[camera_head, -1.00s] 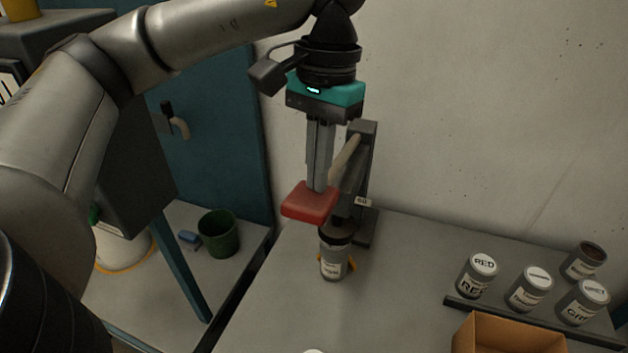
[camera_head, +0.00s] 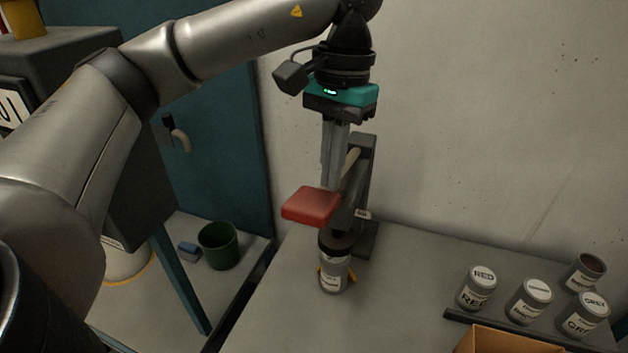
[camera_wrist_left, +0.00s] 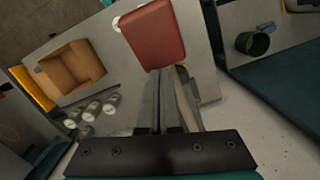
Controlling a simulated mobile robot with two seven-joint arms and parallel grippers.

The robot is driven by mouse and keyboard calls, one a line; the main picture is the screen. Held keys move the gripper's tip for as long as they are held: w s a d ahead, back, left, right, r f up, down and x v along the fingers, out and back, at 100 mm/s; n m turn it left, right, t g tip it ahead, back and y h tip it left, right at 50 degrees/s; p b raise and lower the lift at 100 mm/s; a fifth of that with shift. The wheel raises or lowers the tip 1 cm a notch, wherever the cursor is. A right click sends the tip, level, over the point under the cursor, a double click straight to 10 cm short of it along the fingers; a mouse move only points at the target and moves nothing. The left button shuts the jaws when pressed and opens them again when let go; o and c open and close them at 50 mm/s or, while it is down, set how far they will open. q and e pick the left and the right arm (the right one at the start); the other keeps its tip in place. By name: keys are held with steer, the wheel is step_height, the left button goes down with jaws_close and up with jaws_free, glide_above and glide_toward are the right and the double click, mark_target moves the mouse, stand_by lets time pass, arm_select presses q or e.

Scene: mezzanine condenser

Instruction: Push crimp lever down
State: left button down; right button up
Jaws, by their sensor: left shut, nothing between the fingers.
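The crimp lever ends in a red pad (camera_head: 312,206) that sticks out from a dark upright press (camera_head: 362,195) by the wall. A labelled canister (camera_head: 333,270) stands upright under the press head, with yellow parts at its base. My left gripper (camera_head: 328,186) points down, shut and empty, just behind the red pad. In the left wrist view the red pad (camera_wrist_left: 153,35) lies just beyond the closed fingertips (camera_wrist_left: 160,75). I cannot tell whether they touch it. My right gripper is not in view.
A cardboard box (camera_head: 500,340) is at the front right. A green bin (camera_head: 218,246) and a blue block (camera_head: 189,253) sit left of the bench. The front middle of the bench is clear.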

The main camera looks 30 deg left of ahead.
arm_select(q)
step_height(320, 180, up, 15)
steer(key=w+p, duration=0.1)
steer(key=p, duration=0.4)
steer(key=shift+w, duration=0.25)
stand_by(0.7)
